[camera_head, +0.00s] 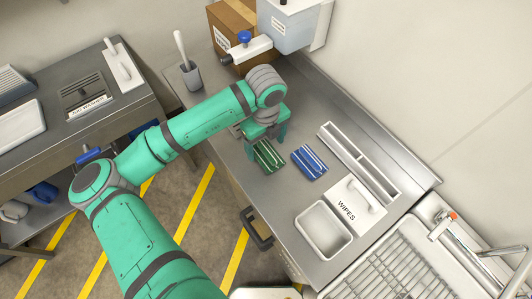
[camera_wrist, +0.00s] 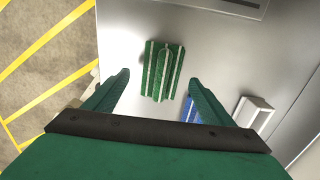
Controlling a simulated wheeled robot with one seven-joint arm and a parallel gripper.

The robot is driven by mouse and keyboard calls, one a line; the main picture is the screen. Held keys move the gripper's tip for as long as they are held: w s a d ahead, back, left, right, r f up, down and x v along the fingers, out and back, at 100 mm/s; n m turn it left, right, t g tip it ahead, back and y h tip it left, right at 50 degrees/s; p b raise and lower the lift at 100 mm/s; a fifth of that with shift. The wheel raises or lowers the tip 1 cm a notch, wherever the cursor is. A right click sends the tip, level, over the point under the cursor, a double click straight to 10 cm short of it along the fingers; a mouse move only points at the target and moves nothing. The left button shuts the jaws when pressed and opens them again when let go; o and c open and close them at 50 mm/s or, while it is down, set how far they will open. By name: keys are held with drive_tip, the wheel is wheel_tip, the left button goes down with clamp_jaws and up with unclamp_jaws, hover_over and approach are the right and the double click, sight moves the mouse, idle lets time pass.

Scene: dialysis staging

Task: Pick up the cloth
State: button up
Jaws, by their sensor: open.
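A folded green cloth with white stripes (camera_head: 267,157) lies flat on the steel counter. It also shows in the wrist view (camera_wrist: 153,71), where it appears between and beyond my two fingers. A folded blue cloth with white stripes (camera_head: 309,161) lies just to its right; in the wrist view it is partly hidden behind my right finger (camera_wrist: 188,108). My gripper (camera_head: 266,145) points down over the green cloth, open with nothing between its fingers (camera_wrist: 159,80). The gap between fingertips and cloth is hard to judge.
A long divided tray (camera_head: 358,162), a lidded wipes box (camera_head: 352,207) and an empty white tray (camera_head: 323,231) stand right of the cloths. A sink (camera_head: 385,275) lies at the lower right. A cup with a brush (camera_head: 191,76) and a cardboard box (camera_head: 228,22) stand at the back.

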sight(267, 150)
drive_tip(key=f, duration=0.3)
drive_tip(key=shift+s+d+f, duration=0.1)
drive_tip(key=shift+d+f, duration=0.15)
drive_tip(key=shift+d, duration=0.1)
drive_tip(key=shift+a, duration=0.1)
drive_tip(key=c, duration=1.2)
drive_tip(key=shift+o, duration=0.2)
drive_tip(key=shift+r, duration=0.15)
drive_tip(key=shift+r, duration=0.6)
drive_tip(key=s+a+r, duration=0.9)
drive_tip(key=s+r, duration=0.1)
drive_tip(key=r, duration=0.1)
drive_tip(key=shift+a+r, duration=0.3)
drive_tip(key=shift+a, duration=0.05)
drive_tip(key=shift+s, duration=0.1)
